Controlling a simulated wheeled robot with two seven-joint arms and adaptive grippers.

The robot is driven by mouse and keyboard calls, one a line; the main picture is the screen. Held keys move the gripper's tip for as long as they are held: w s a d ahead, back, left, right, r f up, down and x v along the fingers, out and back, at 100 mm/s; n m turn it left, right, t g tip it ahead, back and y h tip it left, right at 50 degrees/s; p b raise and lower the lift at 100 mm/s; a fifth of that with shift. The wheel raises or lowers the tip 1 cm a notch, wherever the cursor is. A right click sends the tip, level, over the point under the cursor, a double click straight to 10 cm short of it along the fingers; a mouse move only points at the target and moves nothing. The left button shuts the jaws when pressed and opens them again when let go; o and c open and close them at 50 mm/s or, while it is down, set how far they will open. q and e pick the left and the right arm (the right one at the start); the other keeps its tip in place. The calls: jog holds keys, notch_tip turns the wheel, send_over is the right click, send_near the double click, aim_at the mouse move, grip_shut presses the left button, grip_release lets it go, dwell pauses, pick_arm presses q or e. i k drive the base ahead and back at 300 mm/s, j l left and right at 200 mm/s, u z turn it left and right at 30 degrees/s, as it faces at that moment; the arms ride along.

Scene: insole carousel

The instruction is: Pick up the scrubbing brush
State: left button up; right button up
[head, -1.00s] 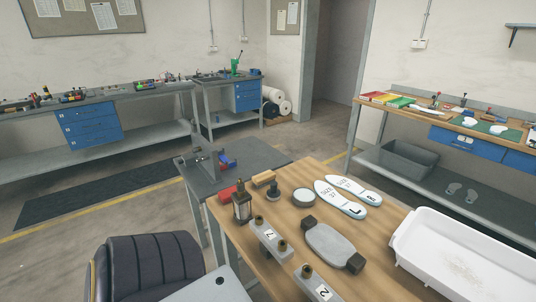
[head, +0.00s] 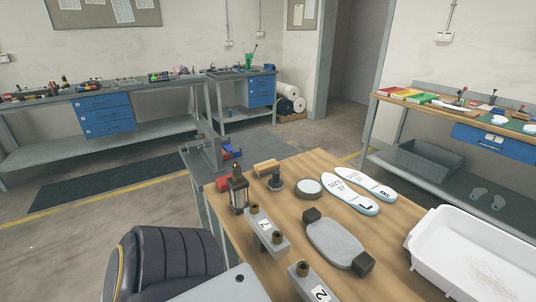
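A small tan block (head: 267,168), which looks like the scrubbing brush, lies near the far left edge of the wooden table (head: 290,224). Its bristles cannot be made out at this size. It lies behind a dark lantern-shaped item (head: 238,190) and a dark round-based tool (head: 275,182). Neither of my grippers is in view, and nothing is seen touching the block.
Two white insoles (head: 350,197), a round tin (head: 308,187) and a grey plate with dark end blocks (head: 335,243) lie on the table. A white tub (head: 420,240) stands at right. Open floor lies beyond.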

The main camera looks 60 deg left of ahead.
aim_at(262, 169)
jog(key=k+j+u, duration=0.1)
jog(key=u, duration=0.3)
jog(key=k+j+u, duration=0.15)
jog(key=u, duration=0.2)
jog(key=j+u, duration=0.2)
jog(key=u, duration=0.2)
jog(key=k+j+u, duration=0.1)
jog(key=u, duration=0.25)
jog(key=j+z, duration=0.2)
jog(key=j, duration=1.25)
jog(key=i, duration=0.05)
